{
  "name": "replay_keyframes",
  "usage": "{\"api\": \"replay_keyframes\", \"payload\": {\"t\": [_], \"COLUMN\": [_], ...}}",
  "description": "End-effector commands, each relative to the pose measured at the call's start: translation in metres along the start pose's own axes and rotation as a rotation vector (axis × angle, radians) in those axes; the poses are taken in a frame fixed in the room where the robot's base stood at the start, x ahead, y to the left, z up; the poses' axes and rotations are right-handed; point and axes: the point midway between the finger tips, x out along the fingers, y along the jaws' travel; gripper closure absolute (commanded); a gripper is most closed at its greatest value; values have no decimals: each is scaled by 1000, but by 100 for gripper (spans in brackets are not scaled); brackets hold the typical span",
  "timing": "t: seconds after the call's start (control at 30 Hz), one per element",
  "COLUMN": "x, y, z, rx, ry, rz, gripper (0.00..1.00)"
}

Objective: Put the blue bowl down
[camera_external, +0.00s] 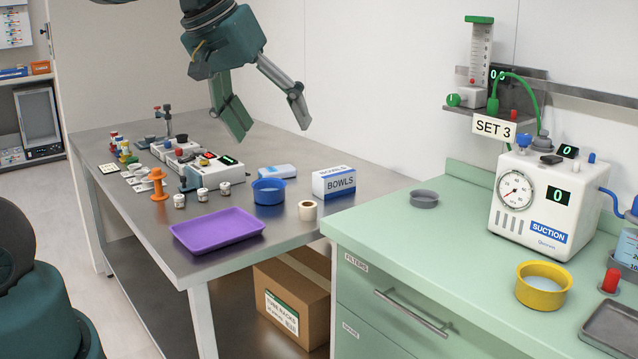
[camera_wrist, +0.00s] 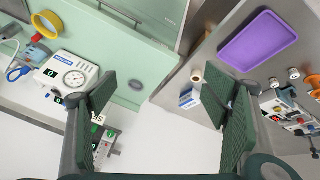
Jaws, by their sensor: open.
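The blue bowl (camera_external: 268,191) stands upright on the grey metal table (camera_external: 330,222) with something pale inside it. It is between the purple tray and the white BOWLS box. My gripper (camera_external: 272,127) is open and empty, high above the back of the table. It is apart from the bowl, with its two fingers spread wide. In the wrist view my gripper (camera_wrist: 160,95) also shows open with nothing between its fingers. I cannot make out the blue bowl there; a finger seems to hide it.
A purple tray (camera_external: 217,231), a cream roll (camera_external: 308,210) and the BOWLS box (camera_external: 340,182) surround the bowl's spot. The green counter (camera_external: 385,222) holds a grey dish (camera_external: 424,198), a yellow bowl (camera_external: 543,287) and a suction unit (camera_external: 545,200). A cardboard box (camera_external: 290,303) is below.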

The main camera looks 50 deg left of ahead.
Motion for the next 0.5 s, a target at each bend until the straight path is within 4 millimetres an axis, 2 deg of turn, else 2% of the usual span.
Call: {"api": "replay_keyframes", "payload": {"t": [0.03,0.3,0.5], "x": [-3,-15,-19], "y": [2,10,12], "z": [10,53,75], "rx": [41,277,413], "ry": [9,61,94], "rz": [5,21,28], "gripper": [25,25,25]}}
